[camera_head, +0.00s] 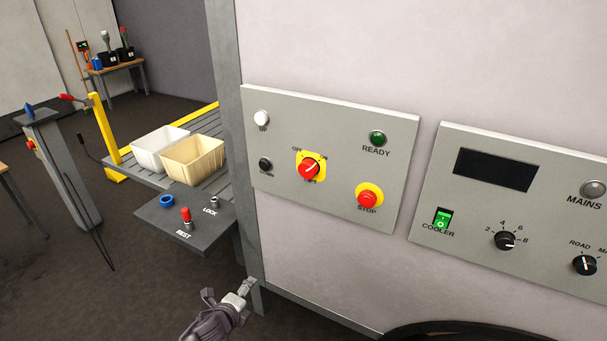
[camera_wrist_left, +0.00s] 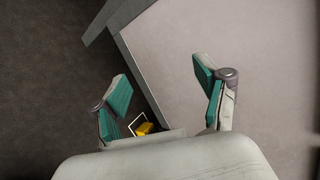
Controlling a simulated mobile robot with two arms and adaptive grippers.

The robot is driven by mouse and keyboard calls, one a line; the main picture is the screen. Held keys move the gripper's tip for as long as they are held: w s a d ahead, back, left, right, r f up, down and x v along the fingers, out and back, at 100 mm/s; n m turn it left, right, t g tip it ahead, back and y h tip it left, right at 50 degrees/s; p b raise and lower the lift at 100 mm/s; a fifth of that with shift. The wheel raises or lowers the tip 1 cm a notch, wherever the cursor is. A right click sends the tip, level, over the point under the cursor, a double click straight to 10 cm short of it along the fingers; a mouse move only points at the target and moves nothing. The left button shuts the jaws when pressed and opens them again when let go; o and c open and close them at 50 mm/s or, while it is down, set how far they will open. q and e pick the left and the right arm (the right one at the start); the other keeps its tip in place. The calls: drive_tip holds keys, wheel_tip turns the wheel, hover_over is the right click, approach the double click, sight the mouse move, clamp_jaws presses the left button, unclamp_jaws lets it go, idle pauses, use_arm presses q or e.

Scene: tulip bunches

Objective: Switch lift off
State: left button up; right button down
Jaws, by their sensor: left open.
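The lift panel (camera_head: 275,130) is a grey plate on the van-like wall. Its red rotary lift switch (camera_head: 309,168) on a yellow plate has OFF lettering at its upper left and a white pointer mark; I cannot surely tell its setting. My left gripper (camera_head: 247,287) is low, below the panel and to the left of the switch, apart from everything. In the left wrist view my gripper (camera_wrist_left: 165,95) is open and empty, its teal-padded fingers spread before the wall's lower edge. My right gripper is not in view.
The panel also has a white button (camera_head: 261,118), a black button (camera_head: 265,164), a green READY lamp (camera_head: 377,138) and a red STOP button (camera_head: 367,199). A second panel (camera_head: 470,255) stands right. A grey shelf (camera_head: 185,225) with REST and LOCK juts out left. Two crates stand on the lift platform.

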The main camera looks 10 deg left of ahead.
use_arm(q)
drive_tip(key=w+d+r+m+t+h, duration=0.1)
drive_tip(key=w+d+r+m, duration=0.15)
drive_tip(key=r, duration=0.35)
drive_tip(key=w+d+r+m+t, duration=0.1)
drive_tip(key=r+m, duration=0.2)
drive_tip(key=r, duration=0.3)
drive_tip(key=w+d+r+m+t+h, duration=0.1)
drive_tip(key=r+m, duration=0.1)
drive_tip(key=r, duration=0.4)
drive_tip(key=m+t+h, duration=0.2)
drive_tip(key=m+h, duration=0.1)
drive_tip(key=m, duration=0.5)
approach(306, 173)
drive_tip(key=p+x, duration=0.2)
drive_tip(key=x, duration=0.6)
drive_tip(key=shift+w+d+p, duration=0.1)
drive_tip(key=shift+w+p, duration=0.2)
drive_tip(key=shift+w, duration=0.1)
drive_tip(key=c, duration=1.2)
drive_tip(key=shift+o, duration=0.2)
